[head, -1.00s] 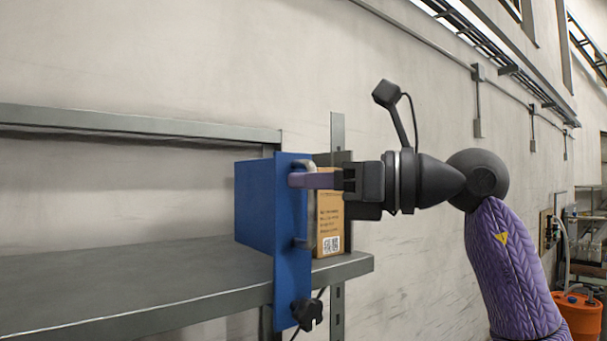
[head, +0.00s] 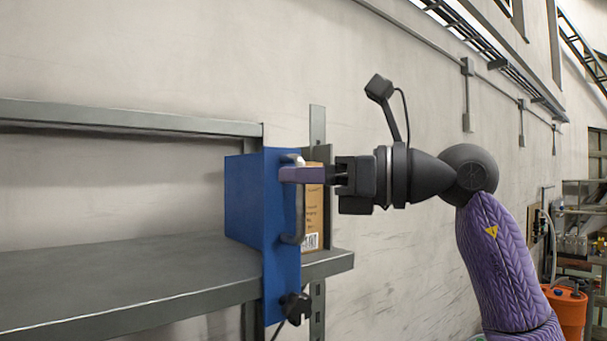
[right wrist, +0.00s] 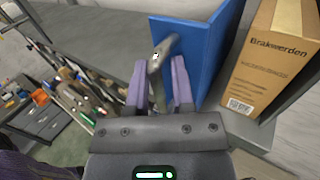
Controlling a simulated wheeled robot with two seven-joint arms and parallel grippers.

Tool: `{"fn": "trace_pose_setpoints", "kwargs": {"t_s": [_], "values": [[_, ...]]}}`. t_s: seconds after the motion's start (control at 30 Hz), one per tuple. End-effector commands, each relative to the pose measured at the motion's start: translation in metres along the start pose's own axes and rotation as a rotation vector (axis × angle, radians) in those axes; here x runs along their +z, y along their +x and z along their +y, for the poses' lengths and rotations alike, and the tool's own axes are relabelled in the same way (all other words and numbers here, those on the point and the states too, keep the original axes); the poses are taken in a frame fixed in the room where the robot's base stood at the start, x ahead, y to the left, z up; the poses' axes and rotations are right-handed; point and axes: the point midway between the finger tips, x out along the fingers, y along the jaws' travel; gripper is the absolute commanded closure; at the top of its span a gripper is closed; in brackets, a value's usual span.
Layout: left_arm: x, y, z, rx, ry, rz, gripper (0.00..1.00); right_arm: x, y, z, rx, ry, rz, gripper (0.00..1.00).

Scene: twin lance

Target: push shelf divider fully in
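The shelf divider is a blue upright plate (head: 282,215) with a grey C-shaped handle (head: 298,220) on its face. It stands across the front edge of the shelf (head: 120,285), its lower end hanging below that edge. My right gripper (head: 290,174) reaches in from the right, at the upper part of the handle. In the right wrist view, its two purple fingers (right wrist: 160,85) stand on either side of the handle (right wrist: 158,70), and a narrow gap shows by the right finger, so it looks open around the handle. My left gripper is not in view.
A cardboard box (head: 314,215) stands just right of the divider, partly hidden by it. A dark knob-like piece (head: 294,306) shows near the divider's lower end. The shelf is bare to the left. A grey wall (head: 130,50) stands behind.

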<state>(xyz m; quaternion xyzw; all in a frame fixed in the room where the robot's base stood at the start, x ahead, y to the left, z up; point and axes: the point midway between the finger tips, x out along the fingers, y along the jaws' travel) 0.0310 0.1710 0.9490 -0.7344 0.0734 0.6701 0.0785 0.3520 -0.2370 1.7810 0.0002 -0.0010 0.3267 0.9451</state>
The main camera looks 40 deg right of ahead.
Motion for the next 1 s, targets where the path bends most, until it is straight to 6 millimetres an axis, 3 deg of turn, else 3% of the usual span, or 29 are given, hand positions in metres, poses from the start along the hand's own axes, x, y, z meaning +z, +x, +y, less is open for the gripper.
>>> {"fn": "trace_pose_setpoints", "kwargs": {"t_s": [0.23,0.5,0.6,1.0], "values": [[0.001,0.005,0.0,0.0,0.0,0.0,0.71,-0.002,-0.009,-0.001,-0.003,0.0,0.0,0.71],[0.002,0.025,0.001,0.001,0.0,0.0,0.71,-0.002,-0.076,0.0,-0.004,0.0,-0.002,0.71],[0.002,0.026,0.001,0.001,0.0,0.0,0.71,-0.001,-0.091,0.0,-0.002,0.0,-0.001,0.71],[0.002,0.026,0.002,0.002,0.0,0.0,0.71,0.0,-0.099,0.001,0.0,0.0,0.001,0.71]]}}
